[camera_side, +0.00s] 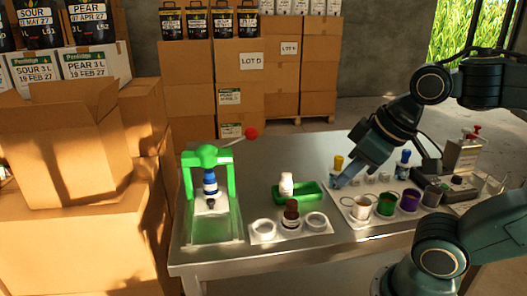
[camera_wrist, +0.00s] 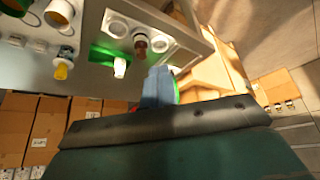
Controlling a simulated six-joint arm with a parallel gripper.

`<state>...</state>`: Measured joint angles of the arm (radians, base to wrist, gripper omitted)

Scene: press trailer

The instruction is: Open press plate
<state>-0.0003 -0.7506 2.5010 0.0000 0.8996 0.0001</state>
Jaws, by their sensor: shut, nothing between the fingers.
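The green press (camera_side: 205,158) stands at the left end of the metal table. Its lever slants up to the right and ends in a red knob (camera_side: 251,133). A blue and white cylinder sits inside the frame above a pale plate (camera_side: 211,206); I cannot tell whether the plate is open. My gripper (camera_side: 340,182) is shut and empty, to the right of the press and apart from it, near the cup tray. In the wrist view my shut fingers (camera_wrist: 157,86) hide most of the press; only a green sliver (camera_wrist: 177,90) shows beside them.
A green tray (camera_side: 313,191) with a white bottle (camera_side: 286,184) lies between press and gripper. A white holder (camera_side: 265,238) with a brown bottle (camera_side: 291,213) is in front. A tray of cups (camera_side: 386,205) is at right. Cardboard boxes (camera_side: 70,140) stand left of the table.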

